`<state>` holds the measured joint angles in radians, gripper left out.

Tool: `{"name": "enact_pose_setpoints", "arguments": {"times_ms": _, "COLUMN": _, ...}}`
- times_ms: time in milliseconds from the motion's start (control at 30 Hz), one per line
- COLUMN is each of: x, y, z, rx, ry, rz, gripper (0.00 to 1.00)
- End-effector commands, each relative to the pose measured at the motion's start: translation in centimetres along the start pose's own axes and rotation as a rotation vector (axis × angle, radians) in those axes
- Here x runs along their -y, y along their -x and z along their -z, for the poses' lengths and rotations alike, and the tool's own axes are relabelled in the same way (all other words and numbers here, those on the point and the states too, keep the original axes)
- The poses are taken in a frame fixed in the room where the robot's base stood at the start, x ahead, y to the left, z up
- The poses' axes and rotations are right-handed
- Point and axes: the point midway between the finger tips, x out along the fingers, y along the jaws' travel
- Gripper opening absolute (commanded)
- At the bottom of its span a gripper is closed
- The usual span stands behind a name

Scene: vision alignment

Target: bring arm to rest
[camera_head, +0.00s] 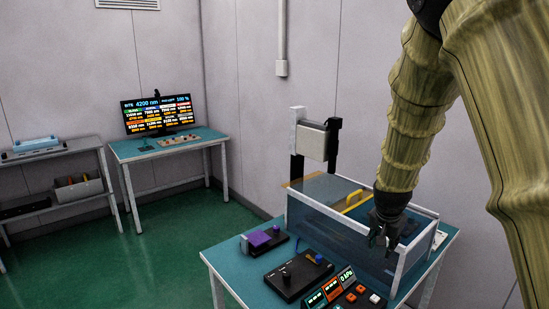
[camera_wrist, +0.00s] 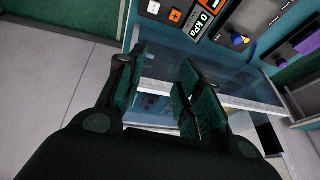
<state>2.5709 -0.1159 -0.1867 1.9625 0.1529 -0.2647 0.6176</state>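My gripper (camera_head: 383,238) hangs from my yellow-sleeved arm, pointing down over the clear-walled box on the teal table in the head view. In the wrist view my gripper (camera_wrist: 160,95) shows its two dark fingers apart, with nothing between them but the box's pale rim and glass behind. The gripper looks open and empty. From these views I cannot tell exactly how far it is above the rim.
The box (camera_head: 340,220) has white-edged clear walls. In front are a control panel (camera_head: 345,292), a black device with a knob (camera_head: 298,277) and a purple block (camera_head: 260,238). A monitor (camera_head: 158,114) stands on a far table. Green floor (camera_head: 120,250) is clear at left.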

Motion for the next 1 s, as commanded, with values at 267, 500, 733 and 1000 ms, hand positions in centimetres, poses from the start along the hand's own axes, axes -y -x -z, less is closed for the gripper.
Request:
{"name": "enact_pose_setpoints", "arguments": {"times_ms": 267, "x": -3.8, "y": -8.0, "z": -6.7, "rx": 0.056, "ry": 0.124, "rz": -0.033, "gripper": 0.35}}
{"name": "enact_pose_setpoints", "arguments": {"times_ms": 500, "x": -9.2, "y": -15.2, "z": -15.4, "rx": 0.123, "ry": 0.278, "rz": -0.053, "gripper": 0.35}}
{"name": "enact_pose_setpoints", "arguments": {"times_ms": 733, "x": -14.6, "y": -19.7, "z": -23.8, "rx": 0.19, "ry": 0.413, "rz": -0.055, "gripper": 0.35}}
{"name": "enact_pose_setpoints", "arguments": {"times_ms": 1000, "x": -21.5, "y": -22.3, "z": -33.9, "rx": 0.277, "ry": 0.562, "rz": -0.039, "gripper": 0.35}}
